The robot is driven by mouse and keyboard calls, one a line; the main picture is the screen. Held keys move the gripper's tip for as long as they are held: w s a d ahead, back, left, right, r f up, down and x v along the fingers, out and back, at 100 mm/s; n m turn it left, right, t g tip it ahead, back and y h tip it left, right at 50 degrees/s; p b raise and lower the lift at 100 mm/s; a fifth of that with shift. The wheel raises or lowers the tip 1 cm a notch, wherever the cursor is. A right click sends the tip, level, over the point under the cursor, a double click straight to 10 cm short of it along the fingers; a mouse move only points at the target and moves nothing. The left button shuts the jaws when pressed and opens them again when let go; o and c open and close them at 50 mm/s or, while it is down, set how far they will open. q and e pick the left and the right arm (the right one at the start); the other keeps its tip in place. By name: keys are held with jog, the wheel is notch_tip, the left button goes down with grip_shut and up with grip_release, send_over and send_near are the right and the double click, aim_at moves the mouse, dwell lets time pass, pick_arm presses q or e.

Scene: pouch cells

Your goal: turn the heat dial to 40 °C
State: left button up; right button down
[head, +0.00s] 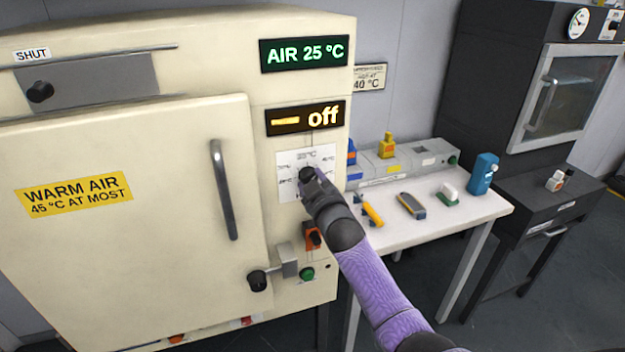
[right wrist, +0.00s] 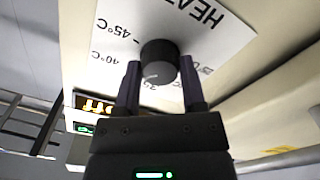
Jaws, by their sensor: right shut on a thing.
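The heat dial (right wrist: 159,62) is a black round knob on a white scale card (head: 322,158) on the front of the cream warm-air cabinet. In the right wrist view the card shows upside down, with marks such as 40 °C and 45 °C. My right gripper (right wrist: 160,82) is shut on the dial, one finger on each side of it. In the head view my right gripper (head: 308,176) covers most of the dial and part of the card. The amber display (head: 305,118) reads "off". The green display (head: 304,54) reads AIR 25 °C. My left gripper is not in view.
The cabinet door (head: 120,220) with its long handle (head: 223,190) is left of the dial. Below are an orange-backed switch (head: 313,237), a door latch (head: 270,275) and a green button (head: 307,274). A white table (head: 470,208) with small tools stands at the right.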

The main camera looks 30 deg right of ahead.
jog(key=shift+f+m, duration=0.1)
jog(key=shift+m, duration=0.4)
jog(key=shift+c, duration=0.8)
grip_release()
jog(key=p+v, duration=0.2)
jog(key=v, duration=0.8)
jog(key=shift+p, duration=0.4)
jog(key=shift+d, duration=0.1)
